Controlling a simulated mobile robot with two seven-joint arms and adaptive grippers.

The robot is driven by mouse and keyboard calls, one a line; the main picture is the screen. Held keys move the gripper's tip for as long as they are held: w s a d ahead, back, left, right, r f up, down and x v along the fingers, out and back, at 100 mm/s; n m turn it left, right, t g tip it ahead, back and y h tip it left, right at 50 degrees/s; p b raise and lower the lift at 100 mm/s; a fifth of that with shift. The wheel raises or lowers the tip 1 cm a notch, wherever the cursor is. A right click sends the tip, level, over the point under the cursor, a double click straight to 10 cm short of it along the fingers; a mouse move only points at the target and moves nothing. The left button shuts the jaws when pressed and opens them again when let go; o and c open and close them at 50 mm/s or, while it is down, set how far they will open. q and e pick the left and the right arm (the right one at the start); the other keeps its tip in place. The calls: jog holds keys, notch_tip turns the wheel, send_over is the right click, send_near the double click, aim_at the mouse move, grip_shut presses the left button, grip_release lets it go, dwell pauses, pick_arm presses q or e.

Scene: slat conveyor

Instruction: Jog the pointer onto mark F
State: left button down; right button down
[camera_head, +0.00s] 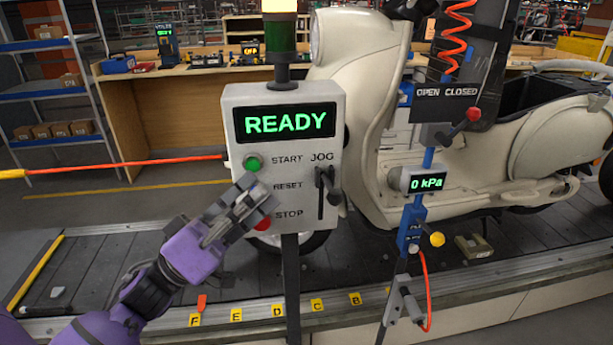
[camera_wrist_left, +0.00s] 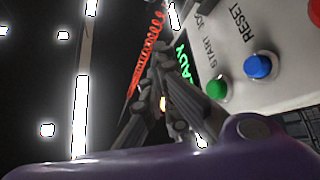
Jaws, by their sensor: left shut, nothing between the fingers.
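The orange-red pointer (camera_head: 202,302) stands at the conveyor's front edge, above the yellow mark F (camera_head: 195,320) and slightly right of its middle. The grey control box (camera_head: 290,103) reads READY. It has a green START button (camera_head: 253,163), a red STOP button (camera_head: 263,223) partly covered by my gripper, and a dark JOG lever (camera_head: 334,196) in a slot.
Marks E (camera_head: 236,314), D, C and B run rightward along the edge. A cream scooter (camera_head: 365,120) stands behind the box. A blue post with a 0 kPa gauge (camera_head: 426,183) and red hose stands to the right. A red cord (camera_head: 150,164) runs left of the box.

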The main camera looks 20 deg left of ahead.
aim_at(330, 185)
pick_arm(q)
jog(key=shift+a, duration=0.1)
pick_arm(e)
jog(key=shift+w+r, duration=0.1)
